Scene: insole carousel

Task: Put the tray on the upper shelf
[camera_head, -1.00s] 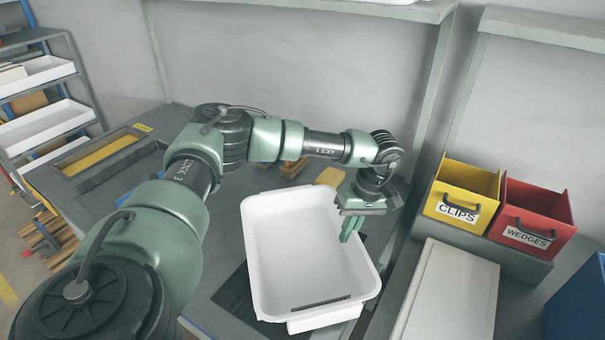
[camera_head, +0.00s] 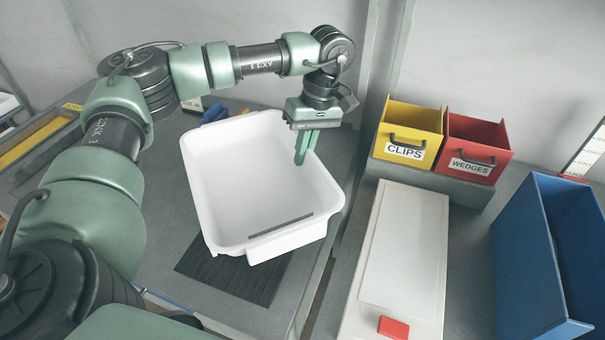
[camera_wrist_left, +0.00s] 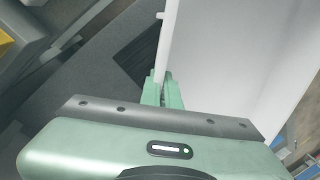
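The white tray (camera_head: 225,200) is in the middle of the head view, open side up and a little tilted. It appears held above the dark mat (camera_head: 228,283) on the grey table. My left gripper (camera_head: 304,150) is at the tray's right wall. In the left wrist view its fingers (camera_wrist_left: 162,90) are shut on the thin white tray wall (camera_wrist_left: 167,45). One finger is inside the tray. The upper shelf does not show in the head view now. My right gripper is not in view.
A yellow CLIPS bin (camera_head: 408,135) and a red WEDGES bin (camera_head: 475,147) stand at the right. A white flat-topped box (camera_head: 405,245) and a blue bin (camera_head: 535,265) are in front of them. A grey upright (camera_head: 368,95) rises behind the gripper.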

